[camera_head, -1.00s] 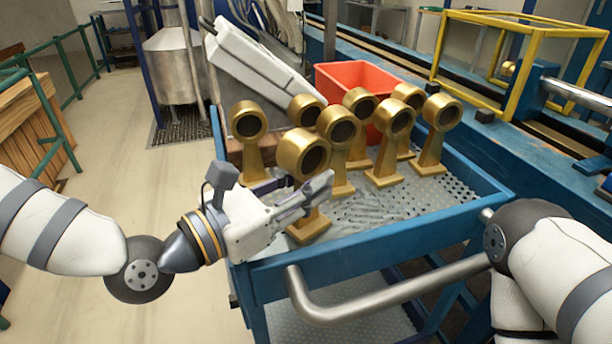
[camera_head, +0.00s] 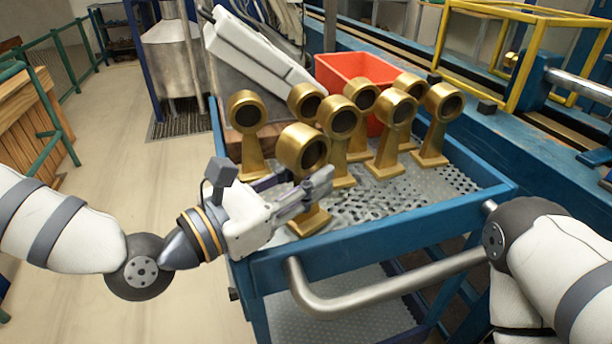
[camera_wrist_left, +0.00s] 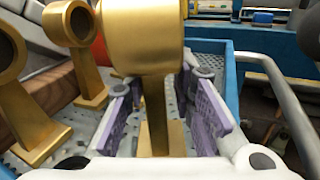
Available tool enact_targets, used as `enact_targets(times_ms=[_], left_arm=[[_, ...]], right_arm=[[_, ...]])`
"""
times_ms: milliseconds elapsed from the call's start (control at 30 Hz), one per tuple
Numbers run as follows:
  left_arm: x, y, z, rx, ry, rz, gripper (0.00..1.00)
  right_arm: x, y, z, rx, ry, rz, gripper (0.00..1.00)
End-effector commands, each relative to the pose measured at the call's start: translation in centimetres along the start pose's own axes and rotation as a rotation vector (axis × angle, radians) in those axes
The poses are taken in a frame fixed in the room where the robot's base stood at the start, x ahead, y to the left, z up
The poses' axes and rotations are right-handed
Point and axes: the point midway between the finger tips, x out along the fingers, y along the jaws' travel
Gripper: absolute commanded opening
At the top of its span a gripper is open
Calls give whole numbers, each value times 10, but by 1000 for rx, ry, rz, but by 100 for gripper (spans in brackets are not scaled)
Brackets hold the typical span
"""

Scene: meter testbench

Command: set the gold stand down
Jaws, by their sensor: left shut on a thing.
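The gold stand (camera_head: 303,149), a round ring on a post with a square foot, is upright over the front of the cart's tray (camera_head: 430,192). My left gripper (camera_head: 308,190) comes in from the left and is shut on its post, below the ring. In the left wrist view the stand (camera_wrist_left: 143,40) is between the purple finger pads (camera_wrist_left: 160,110), and its ring fills the top middle. Its foot is low over the tray or on it; I cannot tell whether it touches. The fingers hide part of the post. My right gripper is out of view.
Several similar gold stands (camera_head: 396,107) stand close behind and beside the held one. A red bin (camera_head: 350,70) is at the back of the tray. The blue cart rim (camera_head: 370,238) runs just in front. Free tray surface lies to the right.

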Motion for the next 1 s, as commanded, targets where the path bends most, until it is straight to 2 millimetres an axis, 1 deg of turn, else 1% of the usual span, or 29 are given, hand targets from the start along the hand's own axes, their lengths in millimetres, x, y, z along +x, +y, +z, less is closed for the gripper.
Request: enact_targets(times_ms=[33,400,633,667,700,733,767,1000], left_arm=[[0,0,-4,-2,4,-1,0],[-1,-2,-17,-9,19,-3,0],[-1,-3,-20,-11,22,-5,0],[-1,-3,-20,-11,22,-5,28],[-1,-3,-20,-11,23,-6,37],[-1,-3,-20,-11,23,-6,44],[-1,-3,-20,-11,23,-6,47],[-1,-4,-21,-12,24,-7,47]], right_arm=[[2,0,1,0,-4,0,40],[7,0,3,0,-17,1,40],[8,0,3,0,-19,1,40],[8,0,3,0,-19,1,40],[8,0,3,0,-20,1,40],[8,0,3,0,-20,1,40],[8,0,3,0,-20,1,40],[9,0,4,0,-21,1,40]])
